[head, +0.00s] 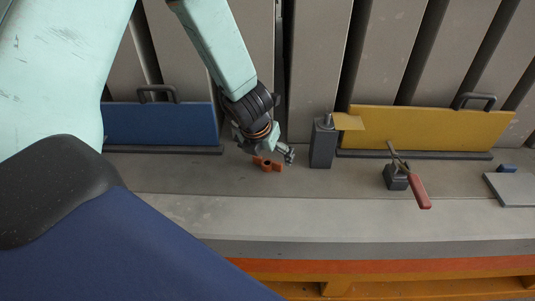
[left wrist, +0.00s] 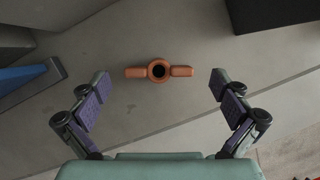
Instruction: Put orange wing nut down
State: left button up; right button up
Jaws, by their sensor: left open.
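The orange wing nut (head: 267,164) lies flat on the grey bench surface, between the blue panel and the dark grey post. In the left wrist view the wing nut (left wrist: 159,72) shows a round ring with a dark hole and two wings pointing left and right. My left gripper (head: 275,153) is just above and beside it. In the left wrist view my left gripper (left wrist: 160,92) has its fingers wide apart, one on each side of the wing nut, with clear gaps to both wings. My right gripper is not seen.
A blue panel (head: 160,124) with a handle stands behind left, and a yellow panel (head: 430,128) behind right. A dark grey post (head: 322,145) stands right of my gripper. A red-handled tool (head: 417,187) rests on a small dark block (head: 396,177). The front bench strip is clear.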

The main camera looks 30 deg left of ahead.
pick_arm(q)
jog(key=p+v, duration=0.4)
jog(key=v, duration=0.7)
jog(key=shift+s, duration=0.15)
jog(key=b+x, duration=0.5)
jog(key=x, duration=0.7)
jog(key=shift+f+b, duration=0.35)
jog(key=shift+r+p, duration=0.3)
jog(key=shift+r, duration=0.05)
jog(key=shift+f, duration=0.1)
